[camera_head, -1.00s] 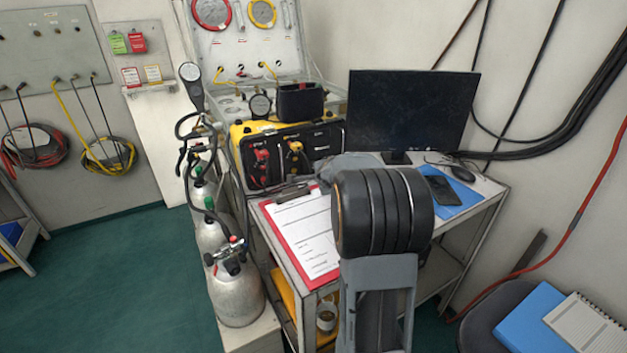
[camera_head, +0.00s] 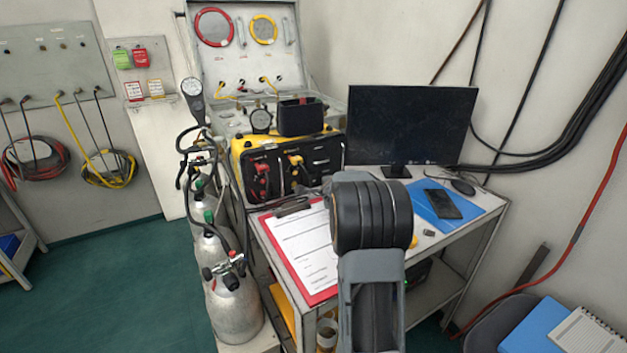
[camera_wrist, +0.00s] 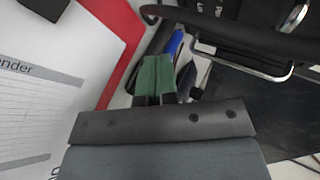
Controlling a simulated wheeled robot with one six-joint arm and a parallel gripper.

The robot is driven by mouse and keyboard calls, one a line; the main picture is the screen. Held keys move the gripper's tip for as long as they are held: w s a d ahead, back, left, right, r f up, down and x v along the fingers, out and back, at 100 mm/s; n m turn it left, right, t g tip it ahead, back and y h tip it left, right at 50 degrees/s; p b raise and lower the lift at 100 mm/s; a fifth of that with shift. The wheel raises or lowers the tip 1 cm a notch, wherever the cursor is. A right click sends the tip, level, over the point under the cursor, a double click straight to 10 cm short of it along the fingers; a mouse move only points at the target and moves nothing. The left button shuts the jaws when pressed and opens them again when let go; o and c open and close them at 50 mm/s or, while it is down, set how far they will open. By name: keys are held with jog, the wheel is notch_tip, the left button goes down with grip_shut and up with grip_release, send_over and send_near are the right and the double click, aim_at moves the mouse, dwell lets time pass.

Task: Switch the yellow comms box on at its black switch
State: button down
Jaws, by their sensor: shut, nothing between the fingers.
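The yellow comms box (camera_head: 238,137) stands on the cart, below the open panel case. It has a black front with red and yellow fittings. I cannot make out its black switch in either view. In the wrist view, a black panel with white lettering and a metal handle (camera_wrist: 292,20) at the upper right looks like part of its front. My gripper (camera_wrist: 155,62) shows in the wrist view with its green-padded fingers together and empty. It hangs over the cart top near the clipboard, apart from the black panel. In the head view my arm hides it.
A red clipboard with paper (camera_head: 300,250) lies on the cart in front of the box. A monitor (camera_head: 410,125) stands to the right, with a blue folder and phone (camera_head: 442,204) before it. Gas cylinders (camera_head: 232,300) stand left of the cart. A black bin (camera_head: 300,117) sits above the box.

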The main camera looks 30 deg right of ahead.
aim_at(313, 178)
jog(key=w+p, duration=0.3)
jog(key=w, duration=0.2)
jog(key=shift+d+f+p, duration=0.1)
jog(key=shift+d+p, duration=0.05)
jog(key=shift+p, duration=0.25)
jog(key=shift+w+f+p, duration=0.3)
jog(key=shift+w+p, duration=0.25)
jog(key=shift+w, duration=0.2)
jog(key=shift+w, duration=0.15)
dwell(1.1)
jog(key=shift+w+p, duration=0.1)
jog(key=shift+p, duration=0.25)
jog(key=shift+w+d, duration=0.1)
jog(key=shift+w, duration=0.1)
jog(key=shift+w+f+p, duration=0.1)
jog(key=shift+w+p, duration=0.15)
jog(key=shift+p, duration=0.2)
dwell(0.3)
jog(key=shift+s, duration=0.15)
dwell(0.3)
jog(key=shift+s+b, duration=0.55)
jog(key=shift+b, duration=0.25)
